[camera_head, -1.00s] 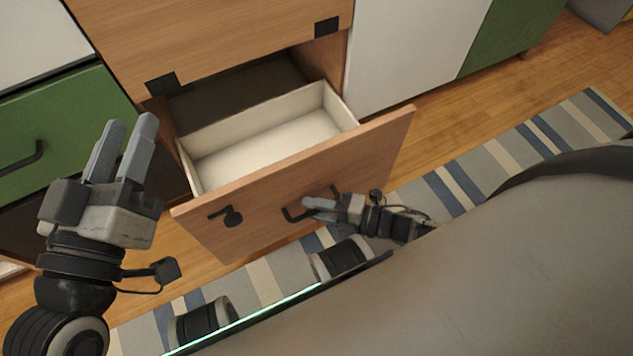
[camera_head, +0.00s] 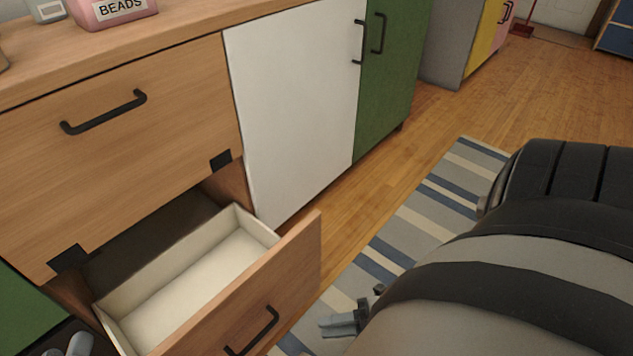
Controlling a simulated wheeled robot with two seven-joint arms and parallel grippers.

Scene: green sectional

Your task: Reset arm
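My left gripper (camera_head: 67,346) shows only as two grey fingertips at the bottom left edge, with a gap between them; the rest of it is out of the picture. It is just left of the open drawer. My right gripper (camera_head: 328,326) is low in the middle, to the right of the drawer front and apart from its handle. Its fingers point left and lie close together in this view, so their opening is unclear. My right arm hides part of it.
The wooden drawer (camera_head: 318,262) stands pulled out and looks empty, its black handle (camera_head: 253,332) on the front. A white door (camera_head: 290,110) and a green door (camera_head: 388,75) are closed. A striped rug (camera_head: 437,207) lies on clear wooden floor.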

